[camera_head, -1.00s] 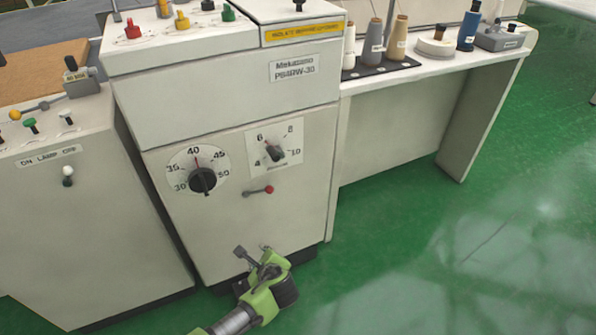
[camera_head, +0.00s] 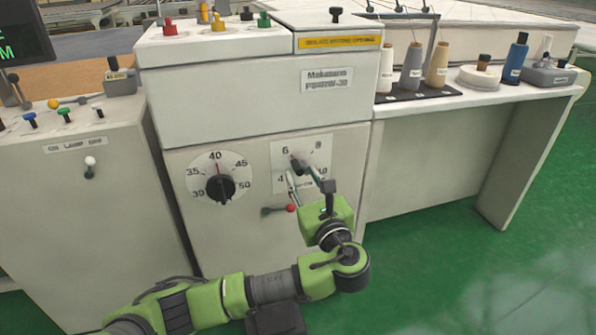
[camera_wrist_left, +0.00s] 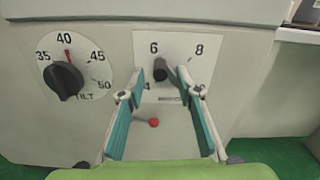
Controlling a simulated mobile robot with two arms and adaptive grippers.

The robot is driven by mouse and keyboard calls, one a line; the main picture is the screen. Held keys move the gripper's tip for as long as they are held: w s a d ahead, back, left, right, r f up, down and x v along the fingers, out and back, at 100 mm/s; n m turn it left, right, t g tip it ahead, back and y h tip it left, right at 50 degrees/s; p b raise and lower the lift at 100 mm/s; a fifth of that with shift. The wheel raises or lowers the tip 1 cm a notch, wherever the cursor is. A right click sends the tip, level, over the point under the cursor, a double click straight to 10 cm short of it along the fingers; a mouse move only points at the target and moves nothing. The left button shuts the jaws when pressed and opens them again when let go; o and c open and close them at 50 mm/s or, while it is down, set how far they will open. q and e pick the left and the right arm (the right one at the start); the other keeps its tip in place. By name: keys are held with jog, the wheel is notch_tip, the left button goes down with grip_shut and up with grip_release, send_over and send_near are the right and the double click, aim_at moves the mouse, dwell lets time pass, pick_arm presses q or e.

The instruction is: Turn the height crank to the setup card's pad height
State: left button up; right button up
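The pale machine front carries a dial plate (camera_head: 280,155) marked 4 to 10, with a dark knob (camera_wrist_left: 160,72) at its middle. A small crank-like lever (camera_head: 270,211) with a red ball end is below it; the red ball (camera_wrist_left: 154,122) also shows in the left wrist view. My left gripper (camera_head: 305,175) is open in front of the dial plate. In the left wrist view its fingers (camera_wrist_left: 162,84) are spread to either side of the knob; contact cannot be told. My right gripper is out of view. I cannot make out a setup card.
A tilt dial (camera_head: 220,188) marked 30 to 50 is left of the dial plate. A lower cabinet (camera_head: 90,190) stands left. A side table (camera_head: 440,108) with thread cones stands right, with open green floor (camera_head: 440,270) in front.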

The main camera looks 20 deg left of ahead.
aim_at(299, 173)
pick_arm(q)
jog(key=x, duration=0.5)
jog(key=shift+b, duration=0.3)
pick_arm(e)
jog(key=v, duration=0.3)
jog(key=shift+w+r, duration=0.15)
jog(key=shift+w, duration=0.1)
pick_arm(q)
grip_shut()
jog(key=shift+f, duration=0.15)
